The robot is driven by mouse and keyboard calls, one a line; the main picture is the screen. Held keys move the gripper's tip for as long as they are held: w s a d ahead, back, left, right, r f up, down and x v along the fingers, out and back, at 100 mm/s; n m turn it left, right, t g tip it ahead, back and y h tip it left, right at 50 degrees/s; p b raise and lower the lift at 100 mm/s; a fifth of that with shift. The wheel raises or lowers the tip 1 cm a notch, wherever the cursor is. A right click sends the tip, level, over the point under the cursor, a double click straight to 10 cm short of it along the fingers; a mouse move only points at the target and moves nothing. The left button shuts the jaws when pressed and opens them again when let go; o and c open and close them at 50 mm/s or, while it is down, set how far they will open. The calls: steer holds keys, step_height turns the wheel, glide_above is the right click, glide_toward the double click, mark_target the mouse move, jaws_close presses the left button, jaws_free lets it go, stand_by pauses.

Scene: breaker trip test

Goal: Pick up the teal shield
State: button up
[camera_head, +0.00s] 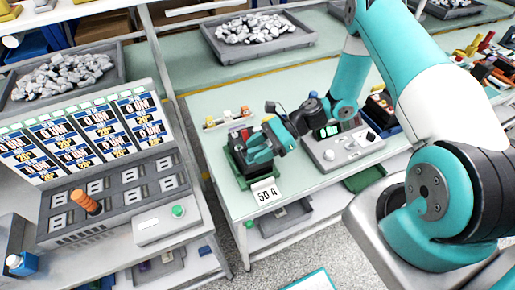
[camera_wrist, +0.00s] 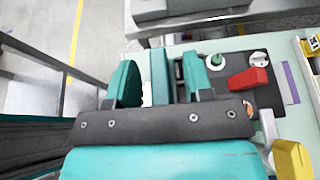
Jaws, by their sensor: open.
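In the wrist view a narrow teal upright piece (camera_wrist: 160,76), which looks like the teal shield, stands between the two teal fingers of my gripper (camera_wrist: 161,82). The fingers are apart, one on each side of it. I cannot tell whether either finger touches it. In the head view my gripper (camera_head: 256,156) is low over a dark device with a green base (camera_head: 243,180) at the front left of the middle bench (camera_head: 220,104). There the shield cannot be told apart from the teal fingers.
A "50 A" card (camera_head: 267,194) hangs at the bench's front edge. A grey control box (camera_head: 342,146) with knobs stands right of my gripper. A red block (camera_wrist: 248,79) and a yellow block (camera_wrist: 293,160) are close on the right. A breaker panel with an orange handle (camera_head: 87,202) is left.

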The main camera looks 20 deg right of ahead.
steer(key=shift+a+f, duration=0.1)
steer(key=shift+c, duration=0.2)
jaws_close()
